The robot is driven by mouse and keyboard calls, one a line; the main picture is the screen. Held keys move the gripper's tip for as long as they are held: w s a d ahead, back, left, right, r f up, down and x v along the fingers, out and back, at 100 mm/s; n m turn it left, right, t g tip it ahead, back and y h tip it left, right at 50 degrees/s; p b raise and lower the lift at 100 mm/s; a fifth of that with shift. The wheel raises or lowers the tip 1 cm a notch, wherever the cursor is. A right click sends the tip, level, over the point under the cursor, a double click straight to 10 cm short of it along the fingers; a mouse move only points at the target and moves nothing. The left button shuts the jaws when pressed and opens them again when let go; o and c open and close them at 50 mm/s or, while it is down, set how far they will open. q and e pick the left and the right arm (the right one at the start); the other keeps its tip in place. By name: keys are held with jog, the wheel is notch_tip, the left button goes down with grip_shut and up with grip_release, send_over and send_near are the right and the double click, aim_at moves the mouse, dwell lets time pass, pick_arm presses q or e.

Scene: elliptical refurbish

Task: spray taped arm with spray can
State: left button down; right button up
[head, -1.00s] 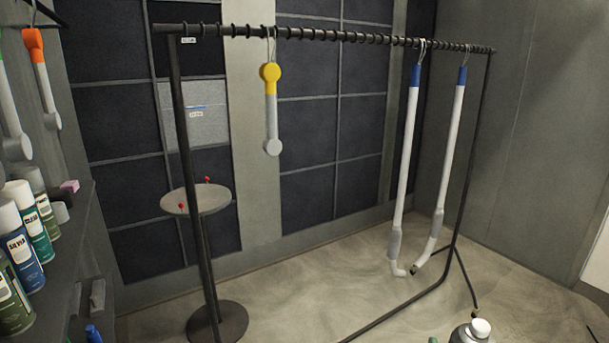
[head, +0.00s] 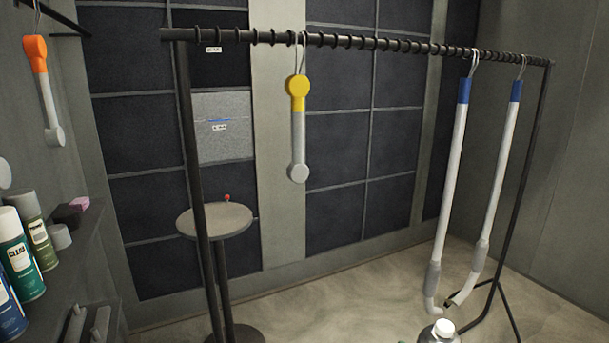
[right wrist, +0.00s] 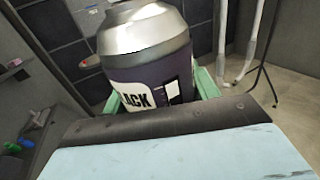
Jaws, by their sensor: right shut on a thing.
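My right gripper (right wrist: 160,92) is shut on a dark spray can (right wrist: 150,82) with a silver top and a label reading "ACK" in the right wrist view. The can's white nozzle (head: 443,326) shows at the bottom of the head view. Two long white arms (head: 456,170) (head: 498,170) hang from the rack on the right, with blue bands at the top and grey sleeves low down. A shorter arm (head: 298,130), yellow at the top and grey below, hangs nearer the rack's left end. I cannot tell for sure which is the taped arm. My left gripper is out of view.
The black rack (head: 400,46) spans the view, with its left post in front of a round stand (head: 222,220) bearing a red item. At left, a shelf (head: 85,240) holds several spray cans (head: 18,255). An orange-topped arm (head: 45,100) hangs there. Floor right of the stand is clear.

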jog(key=shift+w, duration=0.15)
jog(key=shift+a+r, duration=0.15)
jog(key=shift+a, duration=0.05)
jog(key=w+a+r+n+g+y+p, duration=0.1)
jog(key=w+a+r+n+y+p, duration=0.2)
jog(key=a+r+p, duration=0.6)
jog(key=w+a+r+n+g+y+p, duration=0.15)
jog(key=a+r+y+p, duration=0.35)
jog(key=a, duration=0.7)
jog(key=shift+n+t, duration=0.25)
jog(key=shift+n, duration=0.2)
jog(key=shift+w+r+b, duration=0.25)
jog(key=shift+w+b, duration=0.25)
jog(key=shift+w, duration=0.4)
jog(key=shift+w+r+b, duration=0.2)
jog(key=shift+w+b, duration=0.25)
jog(key=shift+w, duration=0.4)
jog(key=shift+w+r+b, duration=0.25)
jog(key=shift+w+b, duration=0.25)
jog(key=shift+w, duration=0.4)
